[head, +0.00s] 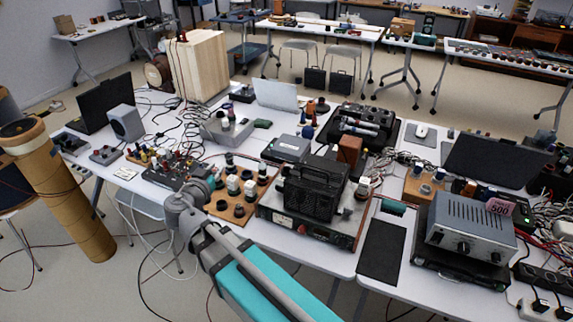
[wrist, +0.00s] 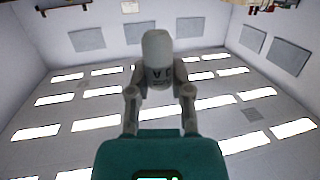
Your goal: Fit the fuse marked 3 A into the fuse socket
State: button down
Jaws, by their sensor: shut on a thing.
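In the wrist view my gripper (wrist: 160,78) is shut on a white, round-ended fuse (wrist: 157,48). The fuse stands out beyond the fingertips and touches nothing else in that view. In the head view my arm reaches up from the bottom to the table's near edge, beside a wooden board (head: 229,217) with several white and dark cylindrical pieces. My fingers and the held fuse cannot be made out there. I cannot tell which piece is the fuse socket.
A black radio-like device (head: 312,190) stands right of the board. A panel with coloured knobs and leads (head: 172,172) is at its left. A grey instrument (head: 470,228) and a dark mat (head: 382,252) lie farther right. The table is crowded. The wrist view faces the ceiling lights.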

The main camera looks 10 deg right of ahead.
aim_at(215, 169)
notch_tip(215, 169, up, 18)
jog(key=p, duration=1.7)
jog(key=shift+r, duration=0.15)
